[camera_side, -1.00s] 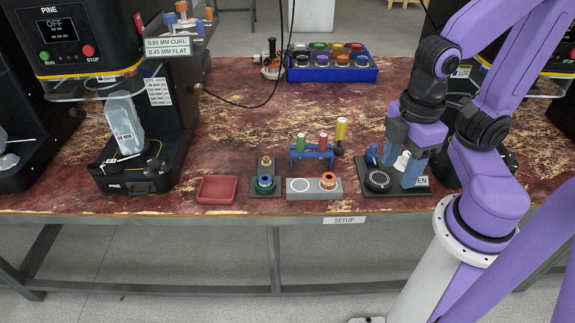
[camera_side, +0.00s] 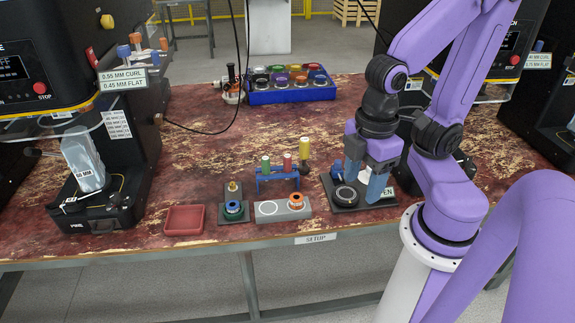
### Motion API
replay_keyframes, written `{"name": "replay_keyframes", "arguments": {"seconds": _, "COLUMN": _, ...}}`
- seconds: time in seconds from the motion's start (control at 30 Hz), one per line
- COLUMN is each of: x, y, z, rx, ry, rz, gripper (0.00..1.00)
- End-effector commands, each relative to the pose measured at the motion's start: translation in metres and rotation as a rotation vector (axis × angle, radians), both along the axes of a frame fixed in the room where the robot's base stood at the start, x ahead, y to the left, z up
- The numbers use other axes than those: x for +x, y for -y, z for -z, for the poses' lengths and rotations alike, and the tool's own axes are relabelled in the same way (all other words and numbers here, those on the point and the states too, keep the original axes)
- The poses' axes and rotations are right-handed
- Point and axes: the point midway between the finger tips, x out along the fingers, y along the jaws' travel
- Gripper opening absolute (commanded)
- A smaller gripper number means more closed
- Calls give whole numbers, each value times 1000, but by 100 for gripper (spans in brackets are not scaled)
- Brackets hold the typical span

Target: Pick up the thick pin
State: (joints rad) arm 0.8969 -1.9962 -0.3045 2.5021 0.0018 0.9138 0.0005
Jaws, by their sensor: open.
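A small blue rack (camera_side: 278,178) stands mid-table with a green pin (camera_side: 266,163), a red pin (camera_side: 287,161) and a yellow pin (camera_side: 304,148) upright at it. The yellow one sits highest and looks a bit thicker, but I cannot tell surely which is the thick pin. My gripper (camera_side: 365,190) is open, pointing down over a dark fixture plate (camera_side: 384,200) to the right of the rack. A small white piece (camera_side: 366,174) shows between or behind its blue fingers; I cannot tell if they touch it.
On the dark plate lies a black ring (camera_side: 346,196). A blue crate (camera_side: 292,94) stands behind. Seaming machines flank the table.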

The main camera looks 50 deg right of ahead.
Motion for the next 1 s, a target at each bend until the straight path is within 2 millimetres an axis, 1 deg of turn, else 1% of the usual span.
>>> {"name": "replay_keyframes", "arguments": {"seconds": 0.17, "x": 3, "y": -1, "z": 0, "rx": 0, "ry": -1, "rz": 22, "gripper": 58}}
{"name": "replay_keyframes", "arguments": {"seconds": 0.27, "x": 15, "y": -4, "z": -1, "rx": -1, "ry": -2, "rz": 111, "gripper": 58}}
{"name": "replay_keyframes", "arguments": {"seconds": 0.33, "x": 30, "y": -7, "z": -2, "rx": -3, "ry": -4, "rz": 220, "gripper": 58}}
{"name": "replay_keyframes", "arguments": {"seconds": 0.47, "x": 69, "y": -10, "z": -2, "rx": -3, "ry": -9, "rz": 490, "gripper": 58}}
{"name": "replay_keyframes", "arguments": {"seconds": 0.5, "x": 81, "y": -10, "z": -2, "rx": -3, "ry": -11, "rz": 577, "gripper": 58}}
{"name": "replay_keyframes", "arguments": {"seconds": 0.67, "x": 132, "y": -2, "z": 0, "rx": -3, "ry": -17, "rz": 920, "gripper": 58}}
{"name": "replay_keyframes", "arguments": {"seconds": 0.8, "x": 176, "y": 15, "z": 5, "rx": -3, "ry": -22, "rz": 1218, "gripper": 58}}
{"name": "replay_keyframes", "arguments": {"seconds": 0.87, "x": 194, "y": 25, "z": 7, "rx": -3, "ry": -24, "rz": 1347, "gripper": 58}}
{"name": "replay_keyframes", "arguments": {"seconds": 0.9, "x": 206, "y": 33, "z": 9, "rx": -3, "ry": -25, "rz": 1433, "gripper": 58}}
{"name": "replay_keyframes", "arguments": {"seconds": 0.97, "x": 223, "y": 45, "z": 12, "rx": -2, "ry": -27, "rz": 1561, "gripper": 58}}
{"name": "replay_keyframes", "arguments": {"seconds": 1.0, "x": 234, "y": 55, "z": 14, "rx": -1, "ry": -29, "rz": 1647, "gripper": 58}}
